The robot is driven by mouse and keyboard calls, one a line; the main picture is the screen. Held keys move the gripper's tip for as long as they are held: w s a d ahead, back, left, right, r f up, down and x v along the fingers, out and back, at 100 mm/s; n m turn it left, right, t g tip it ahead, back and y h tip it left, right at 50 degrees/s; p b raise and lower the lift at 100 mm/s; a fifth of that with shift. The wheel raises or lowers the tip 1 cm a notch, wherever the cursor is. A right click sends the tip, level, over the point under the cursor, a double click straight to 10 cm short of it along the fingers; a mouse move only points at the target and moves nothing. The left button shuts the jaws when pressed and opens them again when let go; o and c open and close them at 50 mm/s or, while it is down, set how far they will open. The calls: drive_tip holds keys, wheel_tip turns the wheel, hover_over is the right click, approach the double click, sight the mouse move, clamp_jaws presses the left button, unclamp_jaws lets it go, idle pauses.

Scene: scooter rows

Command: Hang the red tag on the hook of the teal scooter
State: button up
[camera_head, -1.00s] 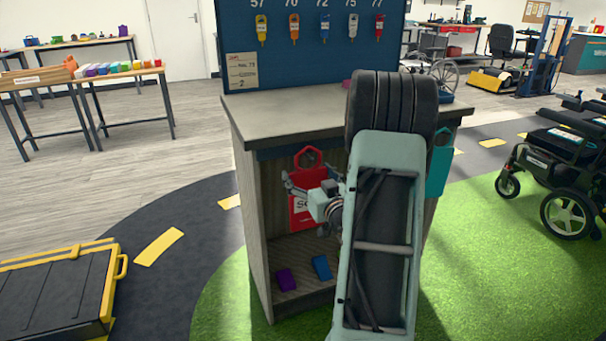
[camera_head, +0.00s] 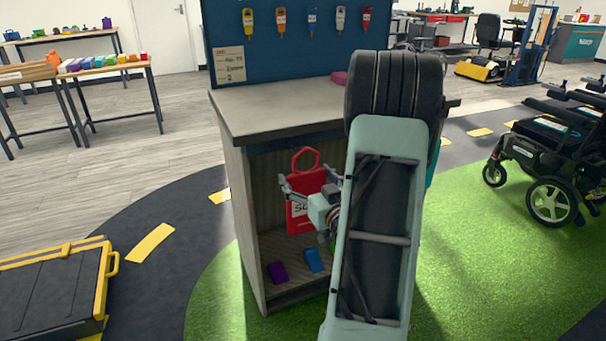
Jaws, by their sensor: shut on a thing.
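The red tag (camera_head: 298,222) is a flat plate with a loop at its top and a white label. It hangs upright in front of the open cubby of the counter. My gripper (camera_head: 297,188) is shut on it, with the fingers across its middle. My arm hides its right side. I cannot pick out a teal scooter or its hook. Black wheeled seats (camera_head: 548,160) with a little teal trim stand at the right.
The grey counter (camera_head: 265,110) with a blue key board (camera_head: 290,60) stands close ahead. Purple (camera_head: 278,272) and blue (camera_head: 313,260) tags lie in its cubby. A black and yellow case (camera_head: 50,295) is at lower left. Green floor at lower right is clear.

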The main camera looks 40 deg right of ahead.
drive_tip(key=shift+r+b+v, duration=0.15)
drive_tip(key=shift+r+v, duration=0.05)
drive_tip(key=shift+v, duration=1.15)
drive_tip(key=shift+r+b+v, duration=0.15)
drive_tip(key=shift+r+v, duration=0.05)
drive_tip(key=shift+v, duration=1.15)
